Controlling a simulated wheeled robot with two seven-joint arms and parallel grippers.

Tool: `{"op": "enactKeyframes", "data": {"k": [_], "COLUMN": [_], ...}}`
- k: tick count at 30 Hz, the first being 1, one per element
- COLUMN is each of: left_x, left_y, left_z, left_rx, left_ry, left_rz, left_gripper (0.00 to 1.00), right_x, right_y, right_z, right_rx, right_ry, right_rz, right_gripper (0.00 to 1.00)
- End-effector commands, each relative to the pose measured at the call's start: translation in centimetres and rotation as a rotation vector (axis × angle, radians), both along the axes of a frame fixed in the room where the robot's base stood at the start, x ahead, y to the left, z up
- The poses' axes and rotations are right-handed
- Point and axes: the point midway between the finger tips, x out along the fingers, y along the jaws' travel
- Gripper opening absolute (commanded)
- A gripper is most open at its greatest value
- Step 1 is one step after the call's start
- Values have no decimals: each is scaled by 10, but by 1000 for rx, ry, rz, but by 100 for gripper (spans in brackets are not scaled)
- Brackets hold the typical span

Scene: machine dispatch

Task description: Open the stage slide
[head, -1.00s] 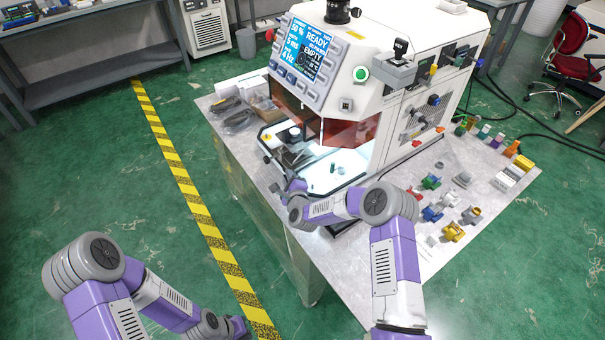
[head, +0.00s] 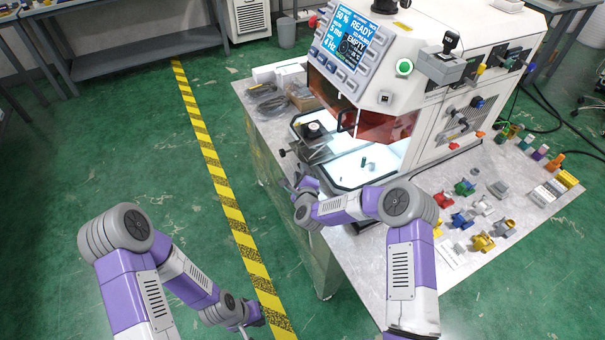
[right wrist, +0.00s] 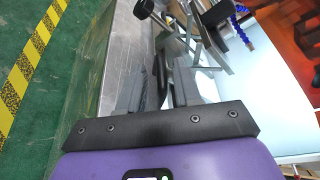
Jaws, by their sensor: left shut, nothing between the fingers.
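The white machine (head: 470,75) has an open bay under orange shields, with a lit white floor. The stage slide (head: 313,147), a dark metal stage with a black round knob on top, sits at the bay's left side. A small handle sticks out at its left. My right gripper (head: 303,186) is at the bay's front left edge, beside the slide and apart from it in the head view. In the right wrist view its two grey fingers (right wrist: 160,90) stand apart, with a dark bar showing between or beyond them; contact cannot be told. My left gripper (head: 258,318) is shut and empty, low over the floor.
The grey table (head: 395,265) holds several coloured parts right of the machine and dark packets (head: 266,104) at its back left. A green peg (head: 363,162) stands on the bay floor. A yellow-black floor stripe (head: 222,190) runs along the left; the green floor there is clear.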

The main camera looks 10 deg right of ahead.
Motion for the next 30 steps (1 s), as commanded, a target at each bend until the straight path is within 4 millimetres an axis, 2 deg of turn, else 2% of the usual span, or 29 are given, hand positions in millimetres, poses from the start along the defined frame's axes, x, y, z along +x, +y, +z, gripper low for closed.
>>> {"op": "enactKeyframes", "data": {"k": [11, 14, 24, 30], "left_x": [0, 0, 0, 0], "left_y": [0, 0, 0, 0], "left_z": [0, 1, 4, 4], "left_rx": [0, 0, 0, 0], "left_ry": [0, 0, 0, 0], "left_rz": [0, 0, 0, 0], "left_gripper": [0, 0, 0, 0], "right_x": [-3, -12, -58, -72], "right_y": [-2, -2, -2, -2], "right_z": [0, 1, 12, 16], "right_rx": [0, 0, 1, 0], "right_ry": [2, 4, 2, 1], "right_rz": [-4, -4, -1, -3], "right_gripper": [38, 38, 38, 38]}}
